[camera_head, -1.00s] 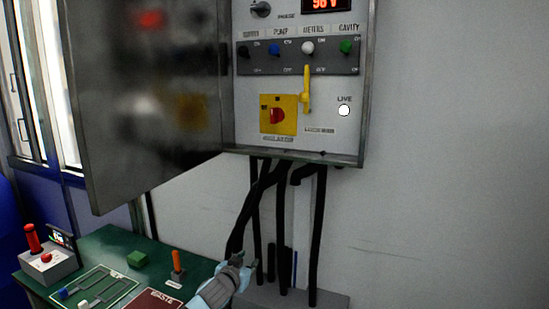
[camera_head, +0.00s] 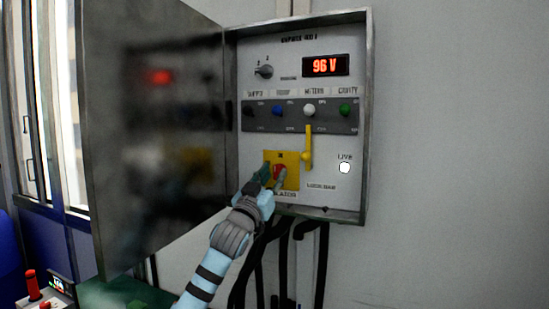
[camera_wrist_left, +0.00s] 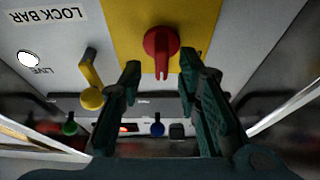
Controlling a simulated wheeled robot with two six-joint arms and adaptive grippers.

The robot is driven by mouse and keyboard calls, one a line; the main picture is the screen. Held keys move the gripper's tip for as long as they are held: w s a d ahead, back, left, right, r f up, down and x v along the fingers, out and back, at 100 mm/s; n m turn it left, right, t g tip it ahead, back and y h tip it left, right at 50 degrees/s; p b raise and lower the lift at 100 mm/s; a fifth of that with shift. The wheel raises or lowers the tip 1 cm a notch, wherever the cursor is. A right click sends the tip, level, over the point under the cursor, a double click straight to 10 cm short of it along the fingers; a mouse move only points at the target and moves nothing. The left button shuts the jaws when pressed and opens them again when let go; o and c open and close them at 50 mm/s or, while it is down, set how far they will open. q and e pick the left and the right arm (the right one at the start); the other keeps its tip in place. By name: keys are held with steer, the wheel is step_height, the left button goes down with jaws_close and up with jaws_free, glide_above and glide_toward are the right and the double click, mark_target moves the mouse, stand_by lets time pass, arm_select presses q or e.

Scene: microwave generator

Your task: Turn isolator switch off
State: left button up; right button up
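The isolator switch is a red rotary knob (camera_head: 280,172) on a yellow plate (camera_head: 293,157), low on the panel of the open grey cabinet. It also shows in the left wrist view as a red knob (camera_wrist_left: 161,45) on a yellow plate (camera_wrist_left: 120,20). My left gripper (camera_head: 272,176) is in front of the plate. In the left wrist view its green fingers (camera_wrist_left: 159,75) are spread, one on either side of the knob's lower end, with nothing held between them. I cannot tell whether they touch it. My right gripper is not in view.
A yellow lock bar lever (camera_head: 308,148) stands upright just right of the plate. A white live lamp (camera_head: 344,168) is farther right. Colored knobs and a red 96 V display (camera_head: 325,66) are above. The open cabinet door (camera_head: 150,130) stands at left.

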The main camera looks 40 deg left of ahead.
arm_select(q)
steer(key=shift+w+a+r, duration=0.2)
steer(key=shift+w, duration=0.3)
steer(key=shift+a+f, duration=0.1)
steer(key=shift+c, duration=0.3)
jaws_close()
